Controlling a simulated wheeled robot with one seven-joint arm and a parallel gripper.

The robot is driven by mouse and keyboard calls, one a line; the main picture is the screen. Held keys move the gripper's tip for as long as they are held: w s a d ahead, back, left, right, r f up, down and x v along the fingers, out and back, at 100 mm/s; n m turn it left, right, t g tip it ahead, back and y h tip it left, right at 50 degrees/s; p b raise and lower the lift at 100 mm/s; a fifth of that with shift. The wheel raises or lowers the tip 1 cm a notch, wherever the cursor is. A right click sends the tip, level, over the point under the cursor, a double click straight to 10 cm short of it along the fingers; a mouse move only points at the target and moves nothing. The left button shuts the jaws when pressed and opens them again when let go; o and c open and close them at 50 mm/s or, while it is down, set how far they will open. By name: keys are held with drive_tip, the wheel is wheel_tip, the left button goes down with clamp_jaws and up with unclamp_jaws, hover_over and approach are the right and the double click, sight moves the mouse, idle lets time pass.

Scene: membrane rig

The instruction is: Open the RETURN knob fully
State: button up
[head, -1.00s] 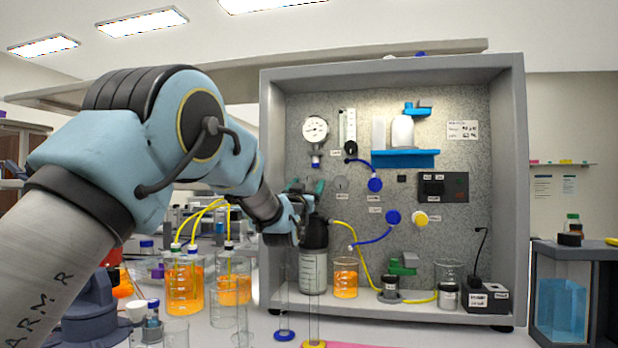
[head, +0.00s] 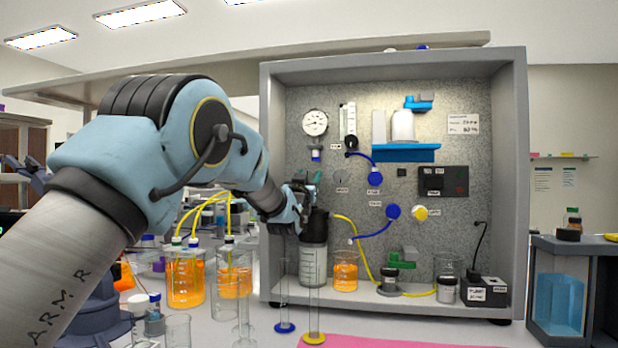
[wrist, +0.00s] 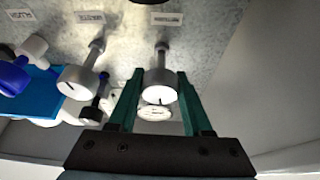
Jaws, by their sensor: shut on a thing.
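The RETURN knob (wrist: 160,82) is a grey cylinder with a white face and a dark mark, on a thin stem from the speckled panel, below its label (wrist: 167,18) in the wrist view. My gripper (wrist: 160,92) has its two green fingers on either side of the knob and is shut on it. In the head view my gripper (head: 305,187) is at the left of the panel, and the knob cannot be made out there. How far the knob is turned is hard to tell.
A similar grey knob (wrist: 80,78) stands left of the RETURN knob in the wrist view. A black-capped bottle (head: 313,255) stands just below my gripper. A pressure gauge (head: 315,122) and a blue shelf (head: 405,153) are on the panel. The rig's side wall (head: 272,150) is close by.

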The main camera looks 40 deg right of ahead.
clamp_jaws()
